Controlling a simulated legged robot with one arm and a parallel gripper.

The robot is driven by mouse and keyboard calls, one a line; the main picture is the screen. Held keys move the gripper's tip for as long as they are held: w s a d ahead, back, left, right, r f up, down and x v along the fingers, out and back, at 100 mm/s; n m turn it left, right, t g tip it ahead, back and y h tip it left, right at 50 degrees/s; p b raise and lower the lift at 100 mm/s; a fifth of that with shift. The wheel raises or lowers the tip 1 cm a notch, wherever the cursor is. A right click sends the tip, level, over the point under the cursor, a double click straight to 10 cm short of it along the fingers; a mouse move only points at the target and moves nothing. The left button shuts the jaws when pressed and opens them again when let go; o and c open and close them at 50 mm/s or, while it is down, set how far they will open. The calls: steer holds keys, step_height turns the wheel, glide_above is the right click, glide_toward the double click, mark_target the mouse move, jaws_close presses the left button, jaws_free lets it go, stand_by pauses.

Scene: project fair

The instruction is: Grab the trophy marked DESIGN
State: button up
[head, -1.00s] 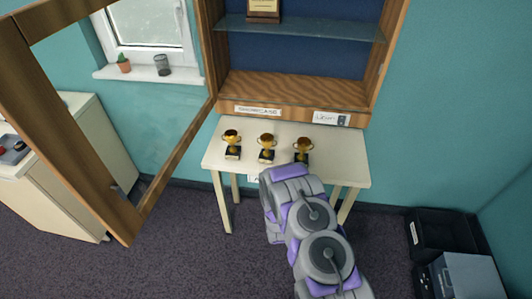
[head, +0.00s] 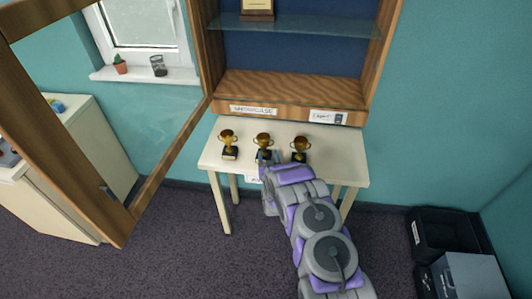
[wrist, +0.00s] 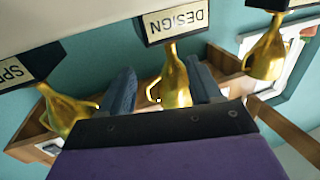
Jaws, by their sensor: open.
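The trophy marked DESIGN is a gold cup on a dark base with a white label. It shows in the wrist view (wrist: 174,82), upside down, with its cup between the two blue-grey fingers of my gripper (wrist: 162,68). The fingers are open, one on each side; contact cannot be told. In the head view it is the middle trophy (head: 264,141) on the white table (head: 340,172), with my gripper (head: 268,157) at its front. A trophy whose label starts with "SP" (wrist: 68,110) is at the left in the wrist view; its label is partly cut off.
Two similar trophies flank it on the table, one at the left (head: 228,138) and one at the right (head: 300,145). A wooden showcase (head: 290,88) stands behind, its glass door (head: 165,170) swung open at left. A black bin (head: 447,232) is at right.

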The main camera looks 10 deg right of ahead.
mark_target(263, 151)
steer(key=shift+w+a, duration=0.2)
steer(key=shift+a, duration=0.1)
steer(key=shift+w+a+b, duration=0.2)
steer(key=shift+w+a, duration=0.25)
steer(key=shift+w, duration=0.2)
steer(key=shift+w+a+b, duration=0.15)
steer(key=shift+w+a, duration=0.25)
steer(key=shift+w, duration=0.2)
steer(key=shift+w+d, duration=0.2)
steer(key=shift+w, duration=0.25)
steer(key=shift+w+d, duration=0.2)
steer(key=shift+w, duration=0.25)
steer(key=shift+w+d, duration=0.25)
steer(key=shift+d, duration=0.25)
steer(key=shift+a, duration=0.65)
steer(key=c, duration=0.6)
steer(key=shift+d, duration=0.45)
jaws_close()
